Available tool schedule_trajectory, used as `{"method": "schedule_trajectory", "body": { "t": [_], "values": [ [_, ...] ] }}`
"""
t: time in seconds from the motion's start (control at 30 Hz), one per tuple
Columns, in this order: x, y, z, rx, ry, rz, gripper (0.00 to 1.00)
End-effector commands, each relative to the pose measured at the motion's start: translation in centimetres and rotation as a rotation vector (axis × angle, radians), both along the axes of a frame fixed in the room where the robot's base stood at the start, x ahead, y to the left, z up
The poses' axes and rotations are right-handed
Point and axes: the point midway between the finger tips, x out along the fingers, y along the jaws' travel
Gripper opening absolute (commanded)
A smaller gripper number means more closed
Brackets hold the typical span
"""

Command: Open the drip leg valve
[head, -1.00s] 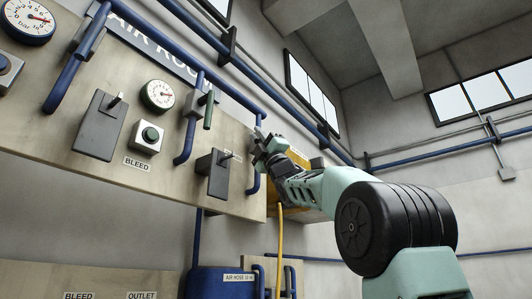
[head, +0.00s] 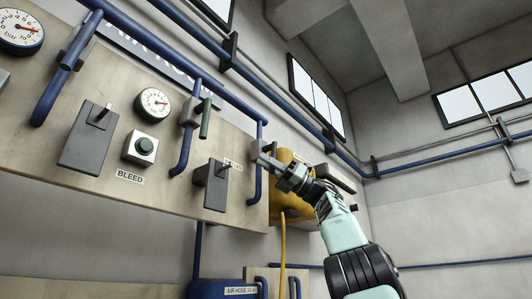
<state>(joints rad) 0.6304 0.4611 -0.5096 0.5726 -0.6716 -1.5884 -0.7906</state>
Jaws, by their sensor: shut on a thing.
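In the head view, a small grey valve (head: 255,148) sits on the rightmost short blue drop pipe (head: 257,186), near the board's right edge. I take it to be the drip leg valve. My gripper (head: 264,161) is right at this valve, with its jaws shut on the valve's handle. The handle is mostly hidden by the jaws, so its exact angle cannot be told. A small white label to the left is partly covered and unreadable.
Another valve with a green handle (head: 205,118) hangs on the pipe to the left. A grey switch box (head: 216,186), a BLEED button (head: 144,147) and a gauge (head: 152,102) are on the board. A yellow hose reel (head: 288,175) stands close behind my gripper.

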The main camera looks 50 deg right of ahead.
Motion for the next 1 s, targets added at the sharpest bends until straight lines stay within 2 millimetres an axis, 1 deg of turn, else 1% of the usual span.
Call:
{"method": "schedule_trajectory", "body": {
  "t": [0.1, 0.3, 0.87, 0.9, 0.97, 1.0],
  "values": [
    [0.11, -0.13, 0.13, -0.066, -0.003, -0.001, 0.0],
    [0.07, -0.12, -0.14, -0.135, -0.009, 0.0, 0.0],
    [0.03, -0.13, -0.28, -0.163, -0.014, -0.002, 0.0],
    [0.02, -0.12, -0.28, -0.163, -0.014, -0.002, 0.21],
    [0.02, -0.13, -0.27, -0.163, -0.014, -0.002, 0.37],
    [0.01, -0.12, -0.27, -0.163, -0.014, -0.001, 0.37]
  ]
}}
